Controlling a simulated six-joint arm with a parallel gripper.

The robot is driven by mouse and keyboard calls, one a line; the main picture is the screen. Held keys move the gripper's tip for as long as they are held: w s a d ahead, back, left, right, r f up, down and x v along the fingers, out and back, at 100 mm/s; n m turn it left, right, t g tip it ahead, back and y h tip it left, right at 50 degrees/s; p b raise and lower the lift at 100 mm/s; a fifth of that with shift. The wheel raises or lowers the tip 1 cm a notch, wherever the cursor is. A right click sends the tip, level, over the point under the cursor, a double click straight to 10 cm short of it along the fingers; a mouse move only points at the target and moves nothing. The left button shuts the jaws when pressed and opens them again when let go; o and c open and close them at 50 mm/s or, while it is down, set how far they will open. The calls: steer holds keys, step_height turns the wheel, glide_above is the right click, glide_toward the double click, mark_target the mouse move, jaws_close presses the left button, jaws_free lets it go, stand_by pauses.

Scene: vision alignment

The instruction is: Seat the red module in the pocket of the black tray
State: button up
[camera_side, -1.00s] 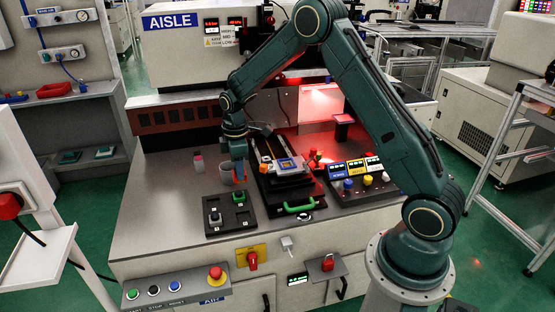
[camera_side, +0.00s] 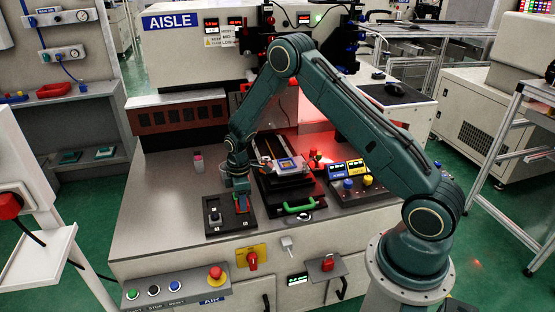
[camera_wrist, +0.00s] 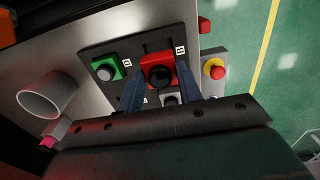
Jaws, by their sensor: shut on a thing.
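The black tray (camera_side: 238,229) lies on the bench near its front left in the side view. It also shows in the wrist view (camera_wrist: 141,46). My gripper (camera_side: 242,203) is down over the tray's right part. In the wrist view its two blue-grey fingers flank the red module (camera_wrist: 161,65), which has a round black top, and are shut on it. The red module is at the tray; whether it sits fully down in the pocket I cannot tell. A green module (camera_wrist: 107,68) and a grey module (camera_wrist: 170,100) are beside it in the tray. My fingers hide part of the tray.
A grey cup (camera_wrist: 47,95) stands beside the tray in the wrist view. A black fixture with a green handle (camera_side: 298,208) is right of the tray. An emergency-stop button (camera_side: 215,273) is on the front panel.

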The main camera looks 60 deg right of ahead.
steer(key=shift+f, duration=2.05)
steer(key=shift+f, duration=0.15)
steer(key=o, duration=1.1)
steer(key=shift+o, duration=0.2)
step_height(320, 180, up, 10)
steer(key=shift+r, duration=1.15)
steer(key=shift+r, duration=0.1)
